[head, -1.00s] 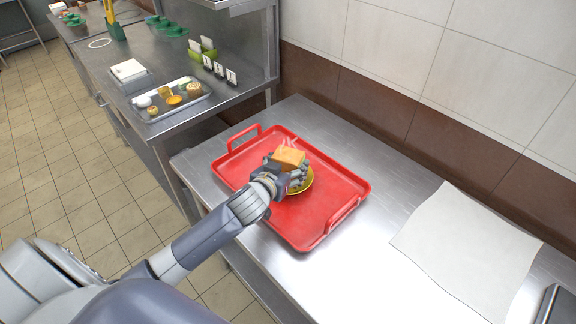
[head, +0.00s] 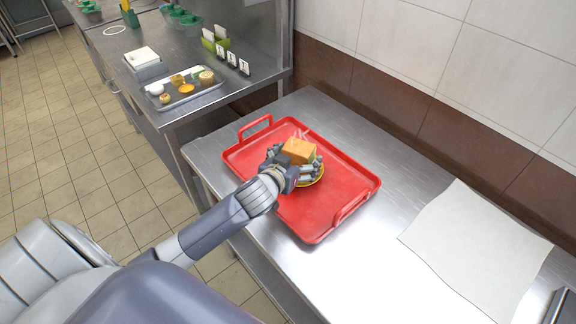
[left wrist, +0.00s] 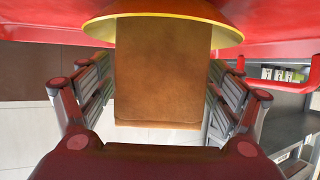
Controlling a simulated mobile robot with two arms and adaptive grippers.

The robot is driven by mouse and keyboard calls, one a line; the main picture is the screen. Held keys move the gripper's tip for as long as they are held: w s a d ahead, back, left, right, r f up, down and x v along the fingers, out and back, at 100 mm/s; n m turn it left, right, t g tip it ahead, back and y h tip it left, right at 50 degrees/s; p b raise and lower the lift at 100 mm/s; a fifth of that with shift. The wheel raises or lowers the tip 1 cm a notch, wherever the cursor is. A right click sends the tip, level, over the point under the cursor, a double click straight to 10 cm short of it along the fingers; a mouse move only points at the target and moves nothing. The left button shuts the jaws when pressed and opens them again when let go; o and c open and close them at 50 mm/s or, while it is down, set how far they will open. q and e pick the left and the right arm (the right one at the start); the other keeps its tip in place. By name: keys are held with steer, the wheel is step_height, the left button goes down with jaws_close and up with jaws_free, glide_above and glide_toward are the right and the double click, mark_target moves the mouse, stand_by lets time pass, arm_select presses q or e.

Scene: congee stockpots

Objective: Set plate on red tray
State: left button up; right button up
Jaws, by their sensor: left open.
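The yellow plate (head: 318,177) rests on the red tray (head: 333,200), near its middle. An orange-brown block of food (head: 298,151) stands on the plate. In the left wrist view, the plate (left wrist: 100,28) is at the top against the red tray (left wrist: 40,20), and the brown block (left wrist: 162,75) fills the middle. My left gripper (head: 295,171) is low at the plate's near side. Its open fingers (left wrist: 160,80) lie on both sides of the block, with gaps visible. The gripper hides part of the plate. My right gripper does not show.
A white sheet (head: 478,245) lies on the steel table (head: 380,240) to the right. A metal tray (head: 205,90) with small foods is on the counter at upper left. A tiled wall (head: 450,110) bounds the table's back. The table is clear between tray and sheet.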

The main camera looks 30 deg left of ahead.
arm_select(q)
steer(key=v, duration=1.1)
steer(key=shift+b, duration=0.3)
steer(key=shift+s, duration=0.15)
